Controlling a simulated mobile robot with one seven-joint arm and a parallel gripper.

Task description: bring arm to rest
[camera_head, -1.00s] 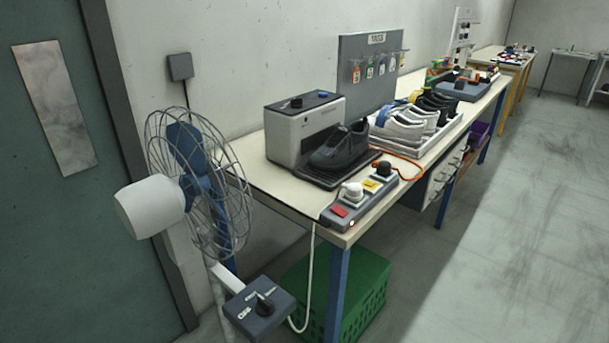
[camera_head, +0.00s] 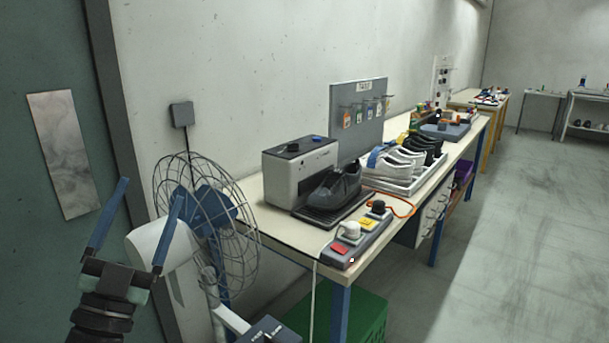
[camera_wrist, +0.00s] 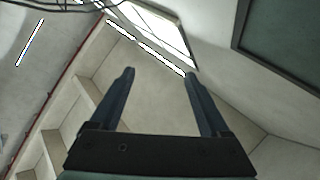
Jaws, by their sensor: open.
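My gripper (camera_head: 148,222) is at the lower left of the head view, raised in front of the fan's white motor housing, with its two blue fingers pointing up. The fingers stand apart with nothing between them. In the wrist view my gripper (camera_wrist: 158,78) is also open and empty, facing the ceiling and upper walls. Whether it touches the fan cannot be told.
A wire-caged fan (camera_head: 235,240) with a control box (camera_head: 268,332) stands close to my gripper. A green crate (camera_head: 368,315) sits beneath. The floor at right is clear.

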